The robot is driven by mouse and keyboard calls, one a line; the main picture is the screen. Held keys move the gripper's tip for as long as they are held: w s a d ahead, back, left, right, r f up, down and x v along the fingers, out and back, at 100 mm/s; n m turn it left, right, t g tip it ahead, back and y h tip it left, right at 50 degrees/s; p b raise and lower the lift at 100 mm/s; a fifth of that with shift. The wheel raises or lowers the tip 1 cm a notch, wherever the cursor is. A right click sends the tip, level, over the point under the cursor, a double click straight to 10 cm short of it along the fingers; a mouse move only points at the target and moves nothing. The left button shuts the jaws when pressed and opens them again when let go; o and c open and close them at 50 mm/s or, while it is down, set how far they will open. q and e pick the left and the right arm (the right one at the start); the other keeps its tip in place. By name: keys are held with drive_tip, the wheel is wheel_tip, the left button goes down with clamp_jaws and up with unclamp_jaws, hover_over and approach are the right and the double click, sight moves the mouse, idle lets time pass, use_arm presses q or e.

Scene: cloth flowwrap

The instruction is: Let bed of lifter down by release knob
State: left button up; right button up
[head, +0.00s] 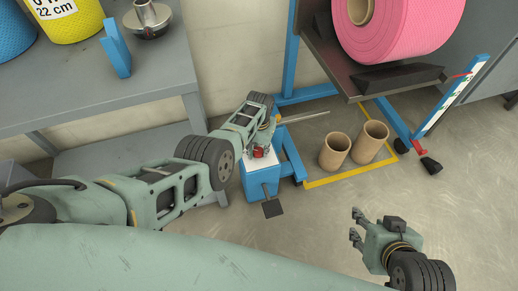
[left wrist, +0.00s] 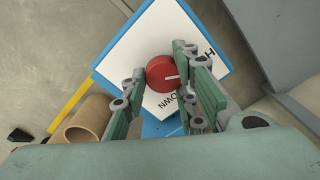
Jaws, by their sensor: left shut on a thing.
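The red release knob (left wrist: 160,73) sits on a white plate (left wrist: 130,45) on top of a blue box (head: 262,180) at the lifter's foot. The plate has the letters "OWN" and an "H" partly hidden by my fingers. A white line on the knob points to the right in the left wrist view. My left gripper (left wrist: 166,82) is shut on the knob, with fingers on both sides. The lifter bed (head: 335,60) is raised off the floor and carries a pink roll (head: 420,30). My right gripper (head: 355,227) is open and empty above the floor.
Two cardboard tubes (head: 335,151) stand on the floor near the bed, inside a yellow floor outline (head: 340,176). A foot pedal (head: 273,208) sticks out from the box. A grey bench (head: 150,80) with rolls is at the left. Floor at the right is clear.

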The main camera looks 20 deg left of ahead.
sight(261, 152)
use_arm(q)
drive_tip(key=shift+s+d+f+n, duration=0.2)
drive_tip(key=shift+s+d+n, duration=0.05)
drive_tip(key=shift+d+n, duration=0.2)
drive_tip(key=o, duration=1)
drive_tip(key=shift+w, duration=0.1)
drive_tip(key=shift+w+a+r, duration=0.1)
drive_tip(key=shift+a+r, duration=0.05)
drive_tip(key=shift+a, duration=0.05)
drive_tip(key=shift+w+r, duration=0.1)
drive_tip(key=shift+r, duration=0.6)
wheel_tip(261, 152, up, 10)
drive_tip(key=shift+d+r, duration=0.1)
drive_tip(key=shift+r, duration=0.15)
